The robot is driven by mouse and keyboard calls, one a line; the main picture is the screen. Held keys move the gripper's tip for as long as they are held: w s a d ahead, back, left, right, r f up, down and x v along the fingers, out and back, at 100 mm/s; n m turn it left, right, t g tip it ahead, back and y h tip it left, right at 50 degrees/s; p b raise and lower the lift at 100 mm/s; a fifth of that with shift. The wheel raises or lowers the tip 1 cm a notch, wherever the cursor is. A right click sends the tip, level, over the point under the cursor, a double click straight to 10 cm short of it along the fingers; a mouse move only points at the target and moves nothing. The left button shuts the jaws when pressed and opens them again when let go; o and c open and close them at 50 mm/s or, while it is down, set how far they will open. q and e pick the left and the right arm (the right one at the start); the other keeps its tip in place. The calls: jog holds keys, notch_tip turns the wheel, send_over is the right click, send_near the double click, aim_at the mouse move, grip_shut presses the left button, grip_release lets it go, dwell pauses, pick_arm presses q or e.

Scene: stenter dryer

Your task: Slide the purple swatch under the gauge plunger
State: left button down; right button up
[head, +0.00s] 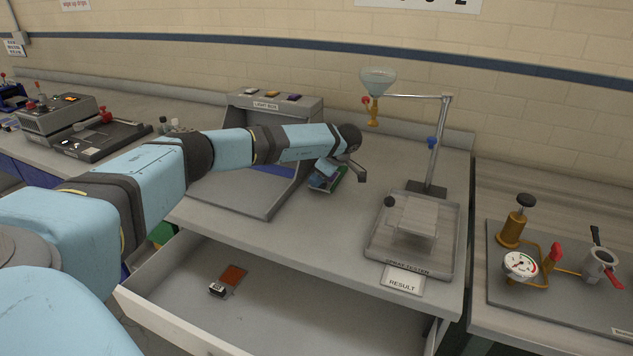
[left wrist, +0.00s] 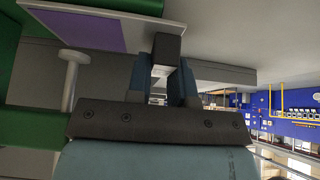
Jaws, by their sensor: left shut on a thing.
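My left gripper (head: 330,172) is in front of the light box's right side, at the small green gauge (head: 342,178), which it partly hides. In the left wrist view, my left gripper (left wrist: 164,75) is shut on the dark grip block of the purple swatch (left wrist: 90,30). The swatch has a pale strip along its edge beside the block. The gauge's pale plunger (left wrist: 73,62), a disc on a stem, shows close to the swatch's edge. I cannot tell whether they touch or overlap. Green gauge parts (left wrist: 28,125) frame that view's left side. My right gripper is not in view.
An open drawer (head: 290,300) below holds an orange swatch (head: 233,275) with a block. The light box (head: 240,185) stands left of the gripper. A spray tester (head: 410,262) with funnel and stand is at right. A pressure gauge (head: 520,264) sits farther right.

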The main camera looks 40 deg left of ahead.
pick_arm(q)
jog(key=shift+w+a+f, duration=0.1)
jog(key=shift+w+f, duration=0.05)
jog(key=shift+w, duration=0.2)
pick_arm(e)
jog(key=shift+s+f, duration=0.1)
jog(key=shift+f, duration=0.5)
pick_arm(q)
jog(key=c, duration=0.9)
grip_release()
jog(key=shift+c, duration=0.2)
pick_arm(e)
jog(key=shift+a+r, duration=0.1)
pick_arm(q)
jog(key=v, duration=0.7)
jog(key=shift+r, duration=0.35)
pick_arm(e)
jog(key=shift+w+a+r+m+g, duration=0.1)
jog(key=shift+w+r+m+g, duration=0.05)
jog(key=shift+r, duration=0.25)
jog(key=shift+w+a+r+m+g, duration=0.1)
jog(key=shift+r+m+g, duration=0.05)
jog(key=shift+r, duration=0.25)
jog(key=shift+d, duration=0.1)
